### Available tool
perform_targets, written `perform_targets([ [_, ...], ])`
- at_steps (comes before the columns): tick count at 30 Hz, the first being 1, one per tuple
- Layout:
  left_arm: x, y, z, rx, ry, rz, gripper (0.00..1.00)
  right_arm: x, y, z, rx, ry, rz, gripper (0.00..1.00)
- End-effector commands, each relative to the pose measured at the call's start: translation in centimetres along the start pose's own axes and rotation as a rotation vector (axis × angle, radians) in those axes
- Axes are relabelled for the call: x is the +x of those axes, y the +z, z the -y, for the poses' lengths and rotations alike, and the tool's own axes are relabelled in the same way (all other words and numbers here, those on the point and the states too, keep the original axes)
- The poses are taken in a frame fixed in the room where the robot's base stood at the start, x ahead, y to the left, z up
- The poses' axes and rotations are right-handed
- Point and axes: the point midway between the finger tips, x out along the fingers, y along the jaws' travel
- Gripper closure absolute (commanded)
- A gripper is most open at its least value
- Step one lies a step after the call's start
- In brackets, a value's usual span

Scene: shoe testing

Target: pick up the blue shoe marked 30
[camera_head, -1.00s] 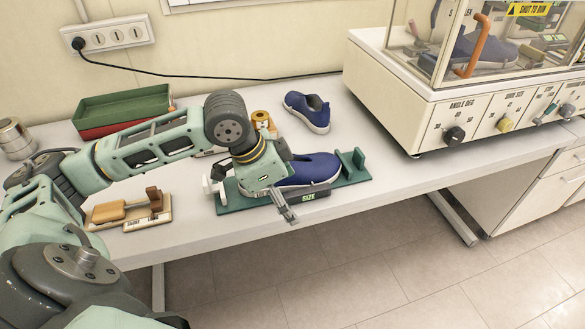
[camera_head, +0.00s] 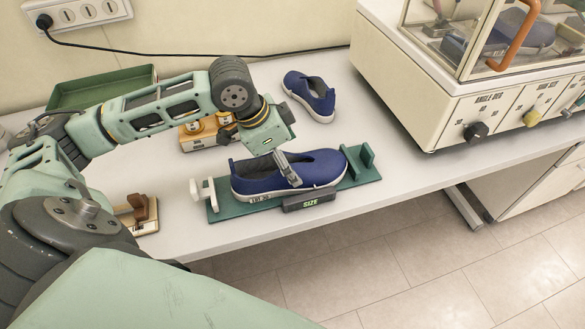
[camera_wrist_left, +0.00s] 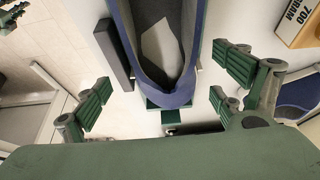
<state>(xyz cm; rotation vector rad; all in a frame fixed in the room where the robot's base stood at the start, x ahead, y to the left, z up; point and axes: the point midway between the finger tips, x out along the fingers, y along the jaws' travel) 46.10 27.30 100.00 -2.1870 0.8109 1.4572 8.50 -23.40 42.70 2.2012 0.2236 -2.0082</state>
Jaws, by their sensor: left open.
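A blue shoe (camera_head: 322,168) with a white sole lies on a green sizing board (camera_head: 222,211) marked SIZE. Small print on its sole near the heel is too small to read surely. My left gripper (camera_head: 287,168) is open over the middle of this shoe, pointing down; one finger shows in front of its near side. In the left wrist view, the shoe's blue collar (camera_wrist_left: 168,98) lies between the spread fingers, with a gap on both sides. A second blue shoe (camera_head: 310,98) stands farther back on the table. My right gripper is not in view.
The board has a white slider (camera_head: 203,193) at its left end and a green upright stop (camera_head: 361,160) at its right. A yellow-and-white block device (camera_head: 200,133) stands behind my wrist. A green tray (camera_head: 100,87) is at back left, a large testing machine (camera_head: 440,100) at right.

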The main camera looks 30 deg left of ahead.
Motion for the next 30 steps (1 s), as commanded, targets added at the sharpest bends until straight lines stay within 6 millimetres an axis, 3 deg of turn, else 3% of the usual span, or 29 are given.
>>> perform_targets([
  [7, 3.5, 0.1, 0.1, -0.001, 0.001, 0.001, 0.11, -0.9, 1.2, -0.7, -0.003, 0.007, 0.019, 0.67],
  [16, 4.1, 0.2, 0.1, 0.001, 0.000, 0.001, 0.11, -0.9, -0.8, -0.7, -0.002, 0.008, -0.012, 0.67],
  [30, 4.1, 0.2, 0.1, 0.001, 0.000, 0.001, 0.52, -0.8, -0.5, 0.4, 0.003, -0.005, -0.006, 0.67],
])
